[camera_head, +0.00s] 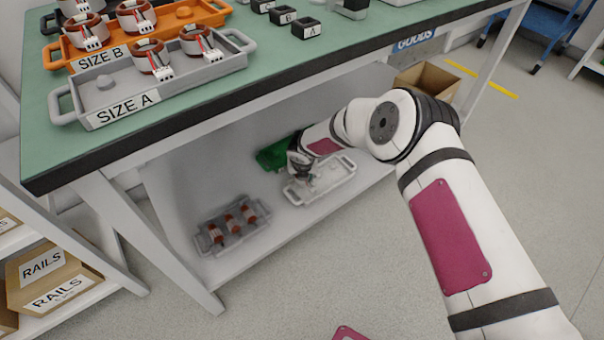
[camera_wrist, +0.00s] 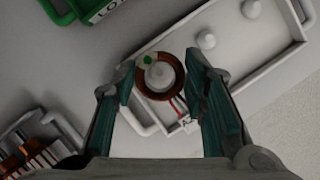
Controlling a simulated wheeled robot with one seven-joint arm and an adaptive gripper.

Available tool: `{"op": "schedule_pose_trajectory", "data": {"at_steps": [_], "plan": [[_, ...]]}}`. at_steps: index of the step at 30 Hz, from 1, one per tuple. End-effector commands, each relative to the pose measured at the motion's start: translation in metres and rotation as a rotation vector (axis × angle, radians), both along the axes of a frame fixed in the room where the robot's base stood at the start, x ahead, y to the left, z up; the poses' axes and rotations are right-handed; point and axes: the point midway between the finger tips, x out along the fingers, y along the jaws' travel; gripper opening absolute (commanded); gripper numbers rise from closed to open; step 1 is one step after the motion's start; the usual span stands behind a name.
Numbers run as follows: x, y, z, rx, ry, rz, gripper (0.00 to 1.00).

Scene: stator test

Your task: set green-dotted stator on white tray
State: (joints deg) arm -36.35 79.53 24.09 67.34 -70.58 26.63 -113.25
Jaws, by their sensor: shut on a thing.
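The green-dotted stator (camera_wrist: 144,83) is a copper-brown ring with a green dot on its upper left, red leads and a small white connector. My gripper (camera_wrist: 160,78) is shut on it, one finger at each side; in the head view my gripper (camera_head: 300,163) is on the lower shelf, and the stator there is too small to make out. The white tray (camera_wrist: 235,75) lies under the stator, and it also shows in the head view (camera_head: 340,184). A pale peg of the tray shows through the ring's hole. I cannot tell whether the ring is fully down.
Two other pegs, the nearer (camera_wrist: 206,41), stand bare. A green bin (camera_head: 273,155) sits behind the tray. The green-topped table (camera_head: 290,62) is above, carrying SIZE A and SIZE B trays.

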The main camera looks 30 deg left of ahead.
Motion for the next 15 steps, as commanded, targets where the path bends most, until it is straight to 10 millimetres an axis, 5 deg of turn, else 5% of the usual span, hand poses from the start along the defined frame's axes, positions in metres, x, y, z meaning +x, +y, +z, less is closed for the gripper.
{"op": "schedule_pose_trajectory", "data": {"at_steps": [15], "plan": [[0.001, 0.000, -0.013, 0.000, -0.001, 0.001, 0.07]]}}
